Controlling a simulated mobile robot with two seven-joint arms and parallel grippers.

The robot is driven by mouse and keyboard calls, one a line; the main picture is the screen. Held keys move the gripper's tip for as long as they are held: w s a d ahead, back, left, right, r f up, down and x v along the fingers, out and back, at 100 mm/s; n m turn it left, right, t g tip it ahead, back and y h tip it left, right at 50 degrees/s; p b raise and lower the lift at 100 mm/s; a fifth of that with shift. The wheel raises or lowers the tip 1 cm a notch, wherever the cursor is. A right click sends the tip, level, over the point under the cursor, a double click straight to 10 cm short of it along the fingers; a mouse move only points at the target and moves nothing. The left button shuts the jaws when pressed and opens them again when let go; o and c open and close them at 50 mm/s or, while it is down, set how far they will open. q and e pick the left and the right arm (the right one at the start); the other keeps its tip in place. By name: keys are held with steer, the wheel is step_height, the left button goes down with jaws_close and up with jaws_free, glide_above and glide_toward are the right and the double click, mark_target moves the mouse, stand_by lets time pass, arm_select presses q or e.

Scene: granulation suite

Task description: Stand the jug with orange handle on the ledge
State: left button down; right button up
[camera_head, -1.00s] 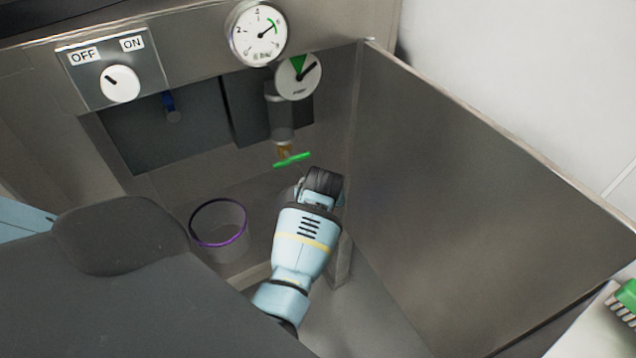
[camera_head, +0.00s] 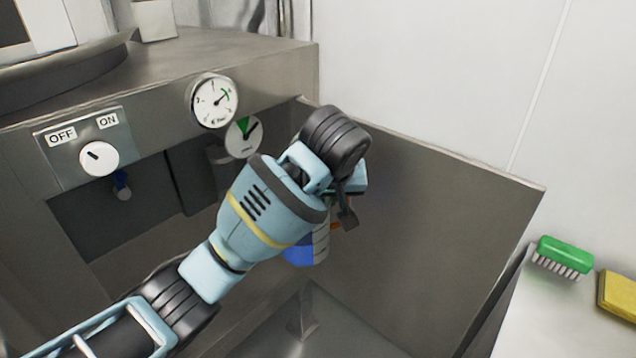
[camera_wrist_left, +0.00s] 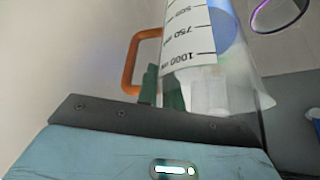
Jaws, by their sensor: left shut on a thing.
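The jug with orange handle (camera_head: 302,253) shows below my left forearm in the head view, with a blue patch and a white part; most of it is hidden by my arm. In the left wrist view the jug (camera_wrist_left: 188,38) is clear-walled, with a white scale marked 500, 750 and 1000, and its orange handle is at the left. My left gripper (camera_wrist_left: 165,92) is shut on the jug; its green-padded fingers are at the handle side. The jug's base and lean are hard to judge. I cannot tell which surface is the ledge. My right gripper is not in view.
A steel side panel (camera_head: 440,210) stands right of my arm. The steel front bears an OFF/ON switch (camera_head: 99,158) and gauges (camera_head: 214,101). A green brush (camera_head: 563,256) and yellow sponge (camera_head: 618,294) lie on the right counter. A purple rim (camera_wrist_left: 257,25) shows in the wrist view.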

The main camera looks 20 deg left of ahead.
arm_select(q)
steer(key=s+d+f+m+h, duration=0.1)
steer(key=s+d+f+m, duration=0.1)
steer(key=s, duration=0.6)
steer(key=s+d+f+m+h, duration=0.1)
steer(key=s+d+f+m, duration=0.1)
steer(key=s, duration=0.7)
steer(key=shift+d+f, duration=0.6)
steer(key=shift+d, duration=0.65)
steer(key=shift+s, duration=0.1)
